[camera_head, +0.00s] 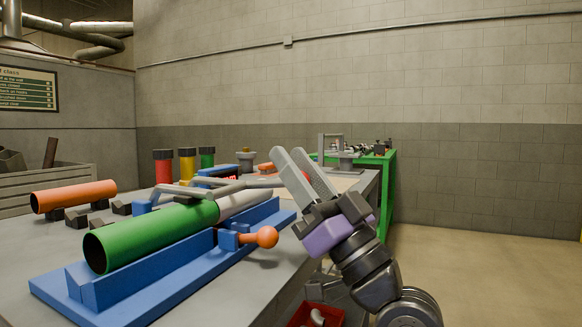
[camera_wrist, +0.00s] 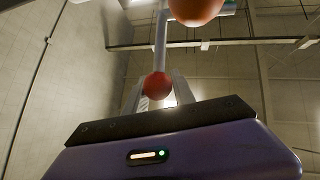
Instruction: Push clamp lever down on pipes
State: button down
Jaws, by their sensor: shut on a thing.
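A green pipe (camera_head: 150,238) and a grey pipe (camera_head: 243,203) lie end to end in a long blue clamp base (camera_head: 180,271). A grey clamp lever (camera_head: 222,188) reaches over the pipes towards my gripper (camera_head: 286,152). In the wrist view, a grey rod (camera_wrist: 161,45) ends in a red ball (camera_wrist: 158,85) between my two fingers. An orange ball handle (camera_head: 266,237) sticks out from the base's near side, below and left of my gripper.
An orange pipe (camera_head: 74,196) rests on dark supports at the left. Red (camera_head: 163,168), yellow (camera_head: 187,165) and green (camera_head: 207,157) cylinders stand behind. A red bin (camera_head: 316,314) is below the grey table (camera_head: 250,277). A green table (camera_head: 389,190) stands behind; open floor is at right.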

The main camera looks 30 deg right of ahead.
jog(key=shift+s+d, duration=0.15)
jog(key=shift+d, duration=0.35)
jog(key=c, duration=1.1)
grip_release()
jog(key=shift+a, duration=0.1)
jog(key=shift+f, duration=0.15)
jog(key=b+v, duration=0.1)
jog(key=v, duration=0.6)
jog(key=shift+s+f+b, duration=0.2)
jog(key=shift+s+b, duration=0.1)
jog(key=shift+m, duration=0.3)
